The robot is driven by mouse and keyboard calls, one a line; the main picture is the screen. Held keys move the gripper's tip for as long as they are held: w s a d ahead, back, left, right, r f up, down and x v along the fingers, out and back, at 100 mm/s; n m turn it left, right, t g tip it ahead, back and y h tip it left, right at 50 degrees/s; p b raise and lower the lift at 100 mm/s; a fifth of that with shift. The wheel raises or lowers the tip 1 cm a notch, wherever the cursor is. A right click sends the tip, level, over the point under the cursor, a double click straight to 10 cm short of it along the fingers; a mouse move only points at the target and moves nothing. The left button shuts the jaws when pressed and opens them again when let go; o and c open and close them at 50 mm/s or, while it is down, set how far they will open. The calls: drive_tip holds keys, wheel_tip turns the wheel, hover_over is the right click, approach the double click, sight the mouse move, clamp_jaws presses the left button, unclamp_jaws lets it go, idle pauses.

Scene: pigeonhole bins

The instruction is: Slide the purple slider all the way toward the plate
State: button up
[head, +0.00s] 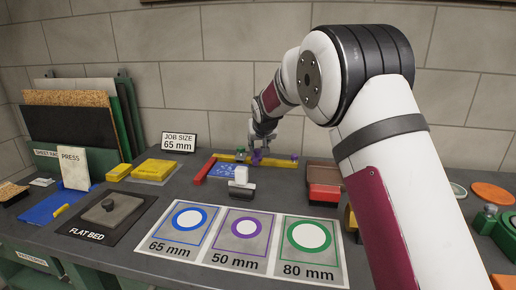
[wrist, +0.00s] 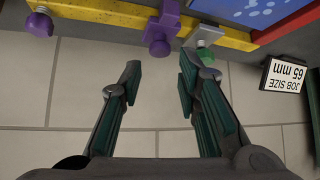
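A yellow rail (head: 270,161) lies at the back of the bench and crosses the top of the wrist view (wrist: 110,20). A purple slider (wrist: 160,40) sits on it near the middle, with a rounded knob on the wall side; the head view shows it too (head: 257,156). Another purple piece (wrist: 40,24) is toward the rail's other end. A blue plate with pale spots (wrist: 250,10) lies beside the rail, also in the head view (head: 222,171). My gripper (wrist: 160,66) is open and empty, its fingertips just short of the slider's knob, one to each side.
A grey-green knob (wrist: 206,34) sits on the rail close to the right finger in the wrist view. A red bar (head: 205,169) borders the plate. The job sign (head: 179,142) reads 65 mm. A white-handled stamp (head: 241,182) stands in front; the tiled wall is close behind.

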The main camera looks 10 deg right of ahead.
drive_tip(key=v, duration=0.7)
drive_tip(key=shift+s+r, duration=0.1)
drive_tip(key=shift+s, duration=0.05)
drive_tip(key=s+d+r+g, duration=0.1)
drive_tip(key=s+d+r, duration=0.15)
drive_tip(key=s, duration=0.65)
drive_tip(key=s+d+r+g, duration=0.1)
drive_tip(key=s+d+g, duration=0.15)
drive_tip(key=s, duration=0.75)
drive_tip(key=s+d+r, duration=0.2)
drive_tip(key=s+d, duration=0.1)
drive_tip(key=s, duration=0.6)
drive_tip(key=s+f+g, duration=0.2)
drive_tip(key=s+f, duration=0.2)
drive_tip(key=s, duration=1.1)
drive_tip(key=s+f+g, duration=0.2)
drive_tip(key=s+f, duration=0.1)
drive_tip(key=s, duration=1.2)
wheel_tip(320, 180, up, 16)
drive_tip(key=t+p, duration=0.2)
drive_tip(key=p, duration=1.3)
drive_tip(key=shift+w+d+r+t, duration=0.25)
drive_tip(key=shift+w+d+t, duration=0.1)
